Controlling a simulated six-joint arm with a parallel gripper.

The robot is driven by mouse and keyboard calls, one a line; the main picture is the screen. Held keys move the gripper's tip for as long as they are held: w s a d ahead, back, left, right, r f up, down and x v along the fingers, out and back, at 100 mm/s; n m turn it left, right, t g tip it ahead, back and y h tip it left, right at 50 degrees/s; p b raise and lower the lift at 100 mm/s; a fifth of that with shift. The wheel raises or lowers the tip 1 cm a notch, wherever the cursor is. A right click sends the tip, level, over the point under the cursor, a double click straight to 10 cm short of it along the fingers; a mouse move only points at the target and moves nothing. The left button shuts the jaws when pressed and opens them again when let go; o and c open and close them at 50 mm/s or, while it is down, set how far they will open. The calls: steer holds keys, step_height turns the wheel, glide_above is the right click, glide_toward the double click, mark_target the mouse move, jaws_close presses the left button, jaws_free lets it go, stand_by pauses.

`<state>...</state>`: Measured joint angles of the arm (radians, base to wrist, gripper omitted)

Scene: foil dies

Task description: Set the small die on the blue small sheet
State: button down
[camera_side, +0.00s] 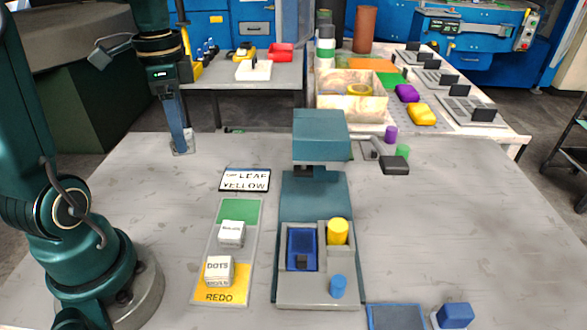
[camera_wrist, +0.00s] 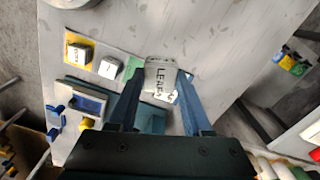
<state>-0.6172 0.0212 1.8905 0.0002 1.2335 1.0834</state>
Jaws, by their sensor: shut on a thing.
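My gripper (camera_wrist: 157,85) is shut on a grey-white block (camera_wrist: 160,74), which I take for the small die; lettering like "LEAF" shows on it. In the side view my gripper (camera_side: 183,148) is above the table's far left part, behind the "LEAF YELLOW" card (camera_side: 245,180), and the block is hard to make out. A blue sheet (camera_side: 293,241) lies in the grey bed of the teal press, with a small black piece on it; it also shows in the wrist view (camera_wrist: 91,104). Another blue flat piece (camera_side: 397,317) lies at the front edge. I cannot tell which is the small sheet.
The press head (camera_side: 320,135) stands raised behind the bed, its handle (camera_side: 393,164) at right. A tray (camera_side: 252,262) holds the "DOTS" die (camera_side: 219,270) and another white die (camera_side: 231,234).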

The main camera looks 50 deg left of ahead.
steer(key=w+d+r+m, duration=0.25)
steer(key=w+d, duration=0.35)
steer(key=d, duration=0.5)
steer(key=shift+m, duration=0.55)
steer(key=d+f, duration=0.2)
steer(key=d, duration=0.2)
steer(key=d+f, duration=0.3)
steer(key=w+d+f, duration=0.1)
steer(key=d+f, duration=0.2)
steer(key=d, duration=0.1)
steer(key=shift+d, duration=0.3)
steer(key=shift+f, duration=1.95)
steer(key=shift+f, duration=0.1)
steer(key=c, duration=0.6)
jaws_free()
